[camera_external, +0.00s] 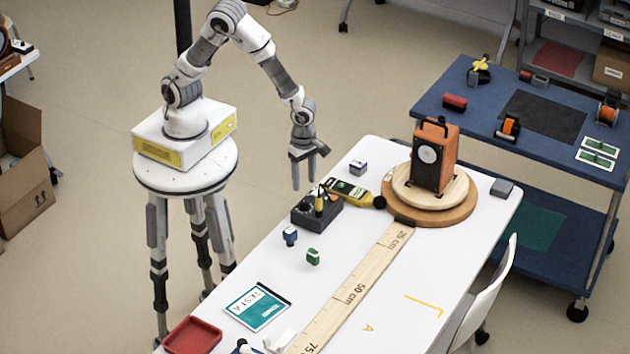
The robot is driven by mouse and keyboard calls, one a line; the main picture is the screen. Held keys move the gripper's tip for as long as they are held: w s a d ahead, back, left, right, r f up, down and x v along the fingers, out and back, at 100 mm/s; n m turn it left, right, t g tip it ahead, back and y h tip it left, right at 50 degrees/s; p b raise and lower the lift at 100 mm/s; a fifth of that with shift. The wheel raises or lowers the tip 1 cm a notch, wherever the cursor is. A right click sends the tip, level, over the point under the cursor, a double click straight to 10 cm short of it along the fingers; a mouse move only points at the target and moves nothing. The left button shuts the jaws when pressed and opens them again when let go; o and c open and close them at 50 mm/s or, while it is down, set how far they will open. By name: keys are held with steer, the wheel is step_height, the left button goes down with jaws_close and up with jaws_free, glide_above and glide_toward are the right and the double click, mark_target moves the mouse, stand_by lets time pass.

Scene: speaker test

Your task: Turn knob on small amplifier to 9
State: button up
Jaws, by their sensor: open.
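My gripper (303,176) points down, open and empty, near the table's left edge. It is left of the amplifier and well apart from it.
A dark box with small parts on top (301,217) and a yellow-green handheld tool (350,192) lie between my gripper and the turntable. A purple-white block (358,167), a grey block (502,188) and a wooden ruler (375,264) are nearby. The table's right-hand middle is mostly clear.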

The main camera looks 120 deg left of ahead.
mark_target(304, 202)
step_height(304, 202, down, 8)
steer(key=shift+r+b, duration=0.15)
steer(key=shift+b, duration=0.5)
jaws_close()
